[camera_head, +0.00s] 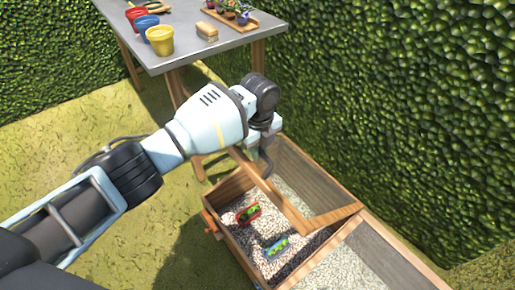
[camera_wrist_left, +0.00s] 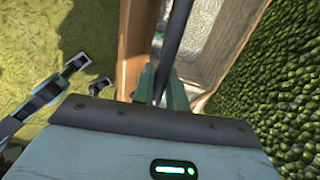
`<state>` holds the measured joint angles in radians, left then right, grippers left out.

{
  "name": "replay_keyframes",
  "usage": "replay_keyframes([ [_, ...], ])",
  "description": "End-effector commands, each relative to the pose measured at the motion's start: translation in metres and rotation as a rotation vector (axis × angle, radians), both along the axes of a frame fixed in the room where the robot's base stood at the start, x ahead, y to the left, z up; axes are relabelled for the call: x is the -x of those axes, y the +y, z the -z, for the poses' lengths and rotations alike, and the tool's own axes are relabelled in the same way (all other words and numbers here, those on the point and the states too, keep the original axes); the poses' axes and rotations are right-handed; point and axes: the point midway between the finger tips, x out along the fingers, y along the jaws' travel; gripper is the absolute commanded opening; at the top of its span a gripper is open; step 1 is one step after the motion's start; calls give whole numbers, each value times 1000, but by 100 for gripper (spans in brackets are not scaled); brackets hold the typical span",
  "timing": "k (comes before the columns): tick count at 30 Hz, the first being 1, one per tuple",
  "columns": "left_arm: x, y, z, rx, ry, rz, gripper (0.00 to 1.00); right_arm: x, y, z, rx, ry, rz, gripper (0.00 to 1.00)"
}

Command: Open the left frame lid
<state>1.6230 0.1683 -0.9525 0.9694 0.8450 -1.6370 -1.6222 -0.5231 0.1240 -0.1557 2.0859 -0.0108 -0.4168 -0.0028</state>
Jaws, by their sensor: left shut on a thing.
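The left frame lid (camera_head: 283,204) is a clear pane in a wooden frame on the left half of the cold frame box (camera_head: 233,258). It is raised and tilted, with its free edge above the box and the gravel inside showing beneath. My left gripper (camera_head: 264,148) is at the lid's free edge, partly hidden by its own wrist. In the left wrist view my green fingers (camera_wrist_left: 162,90) are shut on a dark bar-like handle (camera_wrist_left: 176,42) beside the lid's wooden edge (camera_wrist_left: 131,45).
A red item (camera_head: 248,213) and a blue item (camera_head: 276,247), both with green on them, lie on the gravel. The right lid (camera_head: 350,262) is down. A hedge (camera_head: 420,110) stands close behind. A grey table (camera_head: 187,50) with pots stands at the back.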

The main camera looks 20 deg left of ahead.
Motion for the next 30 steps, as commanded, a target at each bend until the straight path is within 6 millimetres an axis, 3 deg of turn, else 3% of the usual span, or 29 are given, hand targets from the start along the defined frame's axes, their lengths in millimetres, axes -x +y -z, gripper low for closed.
replay_keyframes([
  [1,3,-9,7,16,2,9,0,0,0,1,0,0,0,36],
  [5,3,-9,7,16,2,9,0,-1,0,1,0,-2,1,36],
  [6,3,-9,7,16,2,9,18,-2,0,1,0,-3,1,36],
  [10,2,-8,5,14,0,8,35,-3,0,0,0,-7,2,36],
  [20,1,-5,0,11,-3,6,36,-9,0,-4,-1,-20,3,36],
  [30,1,-6,-49,13,-7,8,36,-9,0,-12,-2,-23,3,36],
])
